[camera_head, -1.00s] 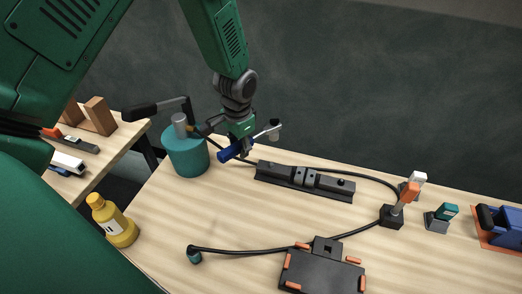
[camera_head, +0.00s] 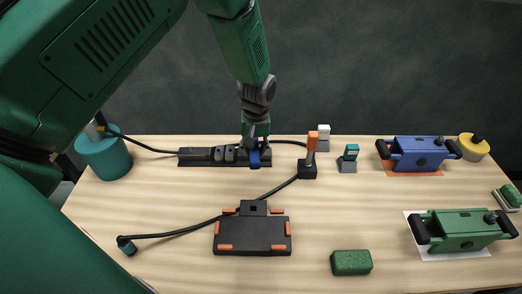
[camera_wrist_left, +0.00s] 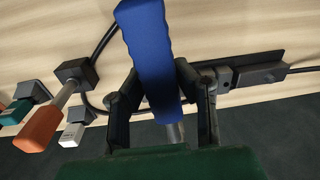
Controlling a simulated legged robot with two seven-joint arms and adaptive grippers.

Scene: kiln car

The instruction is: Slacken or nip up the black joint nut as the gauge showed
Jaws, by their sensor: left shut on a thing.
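My left gripper (camera_head: 257,143) is shut on a blue-handled tool, whose blue handle (camera_head: 261,158) hangs at the right end of the black joint block (camera_head: 200,157). In the left wrist view the blue handle (camera_wrist_left: 147,45) lies between the two dark fingers of the gripper (camera_wrist_left: 158,88), and a grey metal shank shows below it. The tool's working end is mostly hidden. The joint's dark fittings (camera_head: 224,154) sit mid-block, just left of the gripper; I cannot tell which is the nut or whether the tool touches it. My right gripper is not in view.
A teal pot (camera_head: 104,159) stands left. A black hose crosses the table.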

